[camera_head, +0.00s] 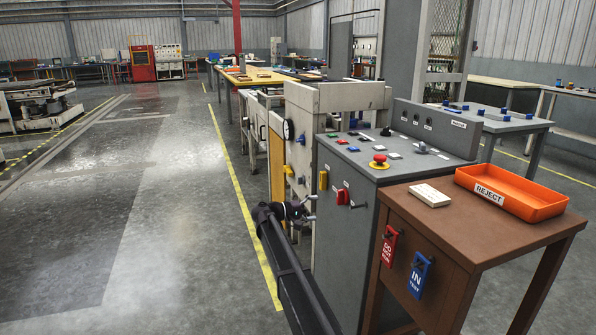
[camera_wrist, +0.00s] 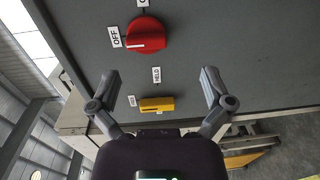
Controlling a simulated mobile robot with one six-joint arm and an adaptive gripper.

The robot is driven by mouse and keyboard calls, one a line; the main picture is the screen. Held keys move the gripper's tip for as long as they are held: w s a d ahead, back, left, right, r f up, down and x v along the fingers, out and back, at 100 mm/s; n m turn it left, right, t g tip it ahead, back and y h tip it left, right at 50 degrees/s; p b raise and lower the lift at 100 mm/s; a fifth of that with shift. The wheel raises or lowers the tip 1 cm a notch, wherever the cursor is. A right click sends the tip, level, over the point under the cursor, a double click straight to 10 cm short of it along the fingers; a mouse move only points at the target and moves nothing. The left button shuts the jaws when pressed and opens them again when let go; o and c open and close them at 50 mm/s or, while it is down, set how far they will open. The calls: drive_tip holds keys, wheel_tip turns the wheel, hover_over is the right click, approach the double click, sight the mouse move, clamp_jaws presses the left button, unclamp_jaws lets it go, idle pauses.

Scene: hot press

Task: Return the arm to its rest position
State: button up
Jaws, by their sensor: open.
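My arm reaches up from the bottom of the head view, and my gripper (camera_head: 311,207) is beside the front panel of the grey control cabinet (camera_head: 345,240). In the wrist view my gripper (camera_wrist: 160,80) is open, its two fingers spread wide with nothing between them. The panel has a red rotary knob (camera_wrist: 146,34) with an OFF label on its left. A yellow handle (camera_wrist: 156,104) shows between the fingers in the picture, under a HELD label. The red knob (camera_head: 342,197) and the yellow handle (camera_head: 323,180) also show in the head view. Contact with the panel cannot be told.
A brown table (camera_head: 470,222) at the right holds a white block (camera_head: 430,195) and an orange REJECT tray (camera_head: 512,190). Red and blue tags (camera_head: 420,274) hang on its side. A red emergency button (camera_head: 379,161) tops the cabinet. The floor (camera_head: 150,220) at the left is clear.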

drive_tip(key=s+d+f+m+g+y, duration=0.15)
drive_tip(key=s+d+f+y, duration=0.35)
drive_tip(key=s, duration=0.6)
drive_tip(key=s+d+f+g+y, duration=0.2)
drive_tip(key=s+d+f+y, duration=0.1)
drive_tip(key=s+d+f, duration=0.6)
drive_tip(key=s+a+f+m+g+y, duration=0.15)
drive_tip(key=s+y, duration=0.25)
drive_tip(key=s, duration=0.6)
drive_tip(key=s+a+f+m+y, duration=0.1)
drive_tip(key=s+a+y, duration=0.25)
drive_tip(key=s, duration=0.75)
wheel_tip(320, 180, up, 37)
drive_tip(key=p, duration=3.8)
drive_tip(key=shift+w+d+r+y, duration=0.15)
drive_tip(key=shift+w+d+y, duration=0.1)
drive_tip(key=shift+y, duration=0.2)
